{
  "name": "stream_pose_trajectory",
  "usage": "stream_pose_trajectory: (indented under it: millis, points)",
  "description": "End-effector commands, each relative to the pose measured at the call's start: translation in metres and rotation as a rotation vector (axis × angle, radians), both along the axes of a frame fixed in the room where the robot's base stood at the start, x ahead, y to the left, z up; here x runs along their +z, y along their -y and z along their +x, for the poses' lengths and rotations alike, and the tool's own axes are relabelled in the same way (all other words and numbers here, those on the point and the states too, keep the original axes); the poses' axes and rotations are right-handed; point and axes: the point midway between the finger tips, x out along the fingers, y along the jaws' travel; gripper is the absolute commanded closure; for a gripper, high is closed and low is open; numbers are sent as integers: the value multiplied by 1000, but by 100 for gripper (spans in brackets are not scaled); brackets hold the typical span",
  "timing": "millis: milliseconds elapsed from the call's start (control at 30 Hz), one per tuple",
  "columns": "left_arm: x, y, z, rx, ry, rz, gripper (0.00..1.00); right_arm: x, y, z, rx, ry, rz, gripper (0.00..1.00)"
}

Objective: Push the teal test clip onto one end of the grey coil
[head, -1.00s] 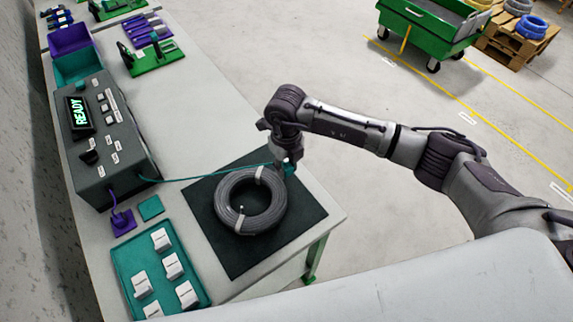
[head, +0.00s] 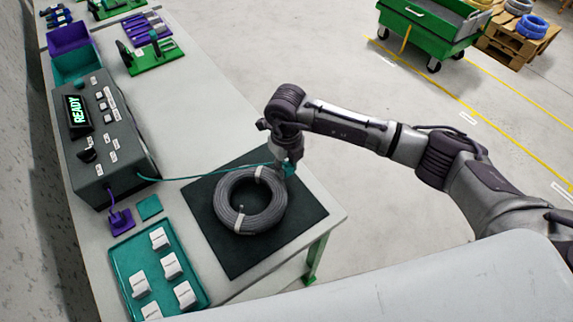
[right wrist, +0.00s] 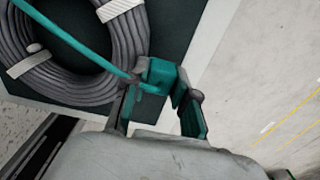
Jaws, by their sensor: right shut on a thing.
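The grey coil (head: 222,205) lies flat on a dark mat (head: 235,258), bound with pale ties. A short pale stub on its near side may be a cable end; I cannot be sure. My right gripper (head: 288,168) is at the coil's far right edge, pointing down. In the right wrist view, the gripper (right wrist: 158,98) is shut on the teal test clip (right wrist: 160,72), held beside the coil's outer edge. Whether the clip touches a coil end cannot be told. A teal lead (head: 205,177) runs from it across the coil. My left gripper is not in view.
A dark tester box (head: 112,150) reading READY stands at the left, with a purple plug (head: 122,222) beside it. A teal tray (head: 122,262) with several white blocks is in front. The bench's right edge is close to the mat.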

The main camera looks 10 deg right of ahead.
Motion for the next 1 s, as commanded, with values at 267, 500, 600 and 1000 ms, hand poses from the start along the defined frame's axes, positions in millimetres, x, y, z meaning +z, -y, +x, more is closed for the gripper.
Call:
stream_pose_trajectory:
  millis: [267,500,600,1000]
  points:
    - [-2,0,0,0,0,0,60,-2,0,0,0,0,0,87]
    - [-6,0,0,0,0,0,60,-4,0,0,0,0,0,87]
    - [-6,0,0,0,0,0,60,-4,0,0,0,-1,0,87]
    - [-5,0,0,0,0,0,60,-3,0,0,0,-1,0,87]
